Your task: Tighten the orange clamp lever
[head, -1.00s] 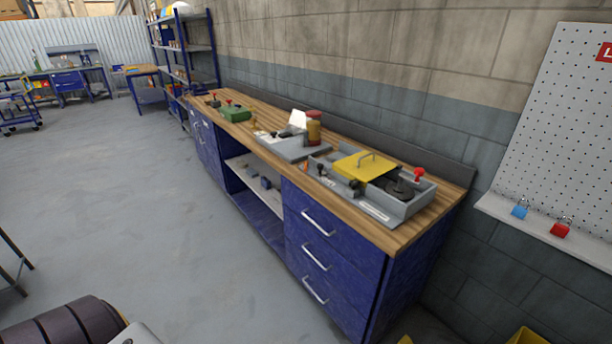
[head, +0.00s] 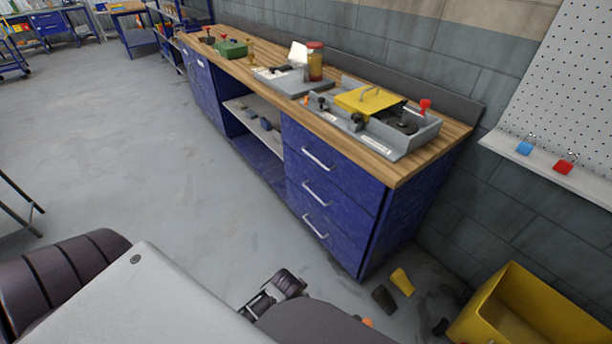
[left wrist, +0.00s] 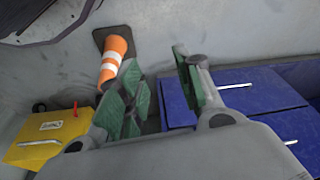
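A small orange piece (head: 307,101), which looks like the clamp lever, stands at the left end of a grey fixture (head: 372,147) on the wooden bench in the head view. It is too small to tell its exact angle. The fixture carries a yellow plate (head: 366,102) with a handle, a dark round part and a red knob (head: 425,104). My left gripper (left wrist: 162,88) shows in the left wrist view with its green-padded fingers apart and nothing between them, away from the lever.
A blue drawer cabinet (head: 320,190) supports the bench. A yellow bin (head: 525,312) and small loose pieces (head: 402,281) lie on the floor at the lower right. An orange-white cone (left wrist: 115,60) shows in the left wrist view. The floor (head: 130,160) left of the bench is clear.

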